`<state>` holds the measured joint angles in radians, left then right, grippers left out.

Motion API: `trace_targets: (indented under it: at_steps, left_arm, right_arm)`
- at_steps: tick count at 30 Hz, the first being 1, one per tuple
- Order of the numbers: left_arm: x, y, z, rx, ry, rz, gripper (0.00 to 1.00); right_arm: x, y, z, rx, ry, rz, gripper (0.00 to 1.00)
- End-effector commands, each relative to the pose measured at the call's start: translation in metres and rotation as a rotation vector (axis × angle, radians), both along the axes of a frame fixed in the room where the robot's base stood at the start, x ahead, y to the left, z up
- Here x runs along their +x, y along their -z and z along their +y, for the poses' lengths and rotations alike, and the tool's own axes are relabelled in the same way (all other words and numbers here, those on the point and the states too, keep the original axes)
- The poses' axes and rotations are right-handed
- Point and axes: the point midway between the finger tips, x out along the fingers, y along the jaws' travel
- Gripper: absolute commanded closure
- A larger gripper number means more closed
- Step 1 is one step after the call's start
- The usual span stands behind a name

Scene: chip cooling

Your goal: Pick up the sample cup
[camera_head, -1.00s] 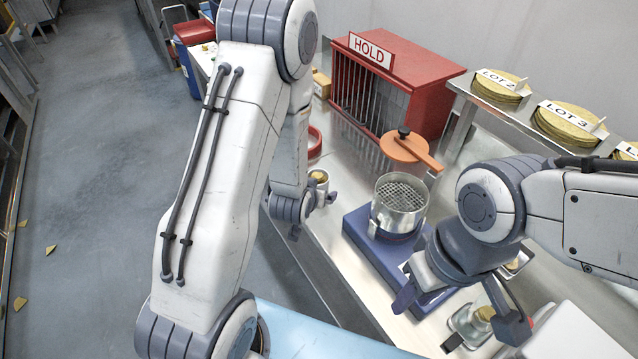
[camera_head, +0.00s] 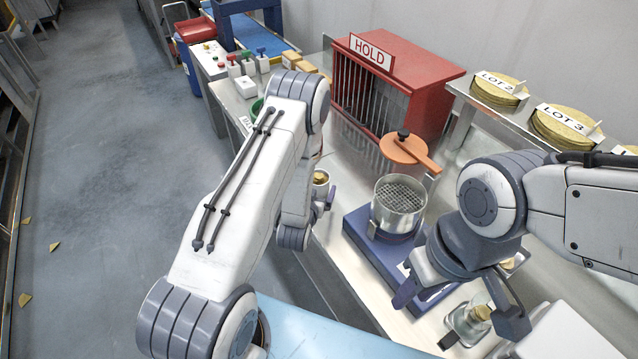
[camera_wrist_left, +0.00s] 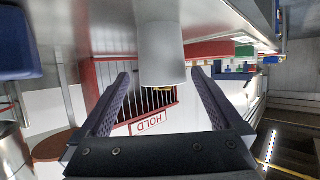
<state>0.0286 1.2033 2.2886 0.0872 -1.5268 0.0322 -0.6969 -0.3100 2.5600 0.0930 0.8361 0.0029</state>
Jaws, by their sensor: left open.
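The sample cup (camera_head: 321,178), a small metal cup with yellow chips in it, stands on the counter's left part. In the left wrist view, which is upside down, it is a plain grey cylinder (camera_wrist_left: 161,48) between the fingertips, with a gap on each side. My left gripper (camera_head: 319,202) is open at the cup, its fingers partly hidden by the wrist in the head view. The wrist view shows both fingers of the left gripper (camera_wrist_left: 160,78) spread and empty. My right gripper (camera_head: 458,312) is open over the front right of the counter, fingers wide apart.
A steel pot (camera_head: 400,208) stands on a blue base (camera_head: 358,228), with an orange lid (camera_head: 402,148) behind. The red HOLD rack (camera_head: 425,92) is at the back.

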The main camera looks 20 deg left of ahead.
Motion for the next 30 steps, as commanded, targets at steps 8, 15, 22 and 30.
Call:
trace_targets:
  at_steps: [8, 15, 22, 30]
  left_arm:
    - [0.033, 0.01, 0.007, 0.0, 0.0, -0.002, 0.0]
    - [0.043, 0.016, 0.009, 0.0, 0.0, 0.0, 0.0]
    - [0.043, 0.016, 0.009, 0.0, 0.0, 0.0, 0.31]
    - [0.043, 0.016, 0.009, 0.0, 0.0, -0.001, 0.75]
  right_arm:
    - [0.0, -0.023, 0.0, 0.0, -0.003, 0.0, 0.62]
    - [0.0, -0.025, 0.0, 0.0, -0.004, 0.0, 0.62]
    - [0.0, -0.025, 0.0, 0.0, -0.004, 0.0, 0.62]
    - [0.0, -0.025, 0.0, 0.0, -0.004, 0.0, 0.62]
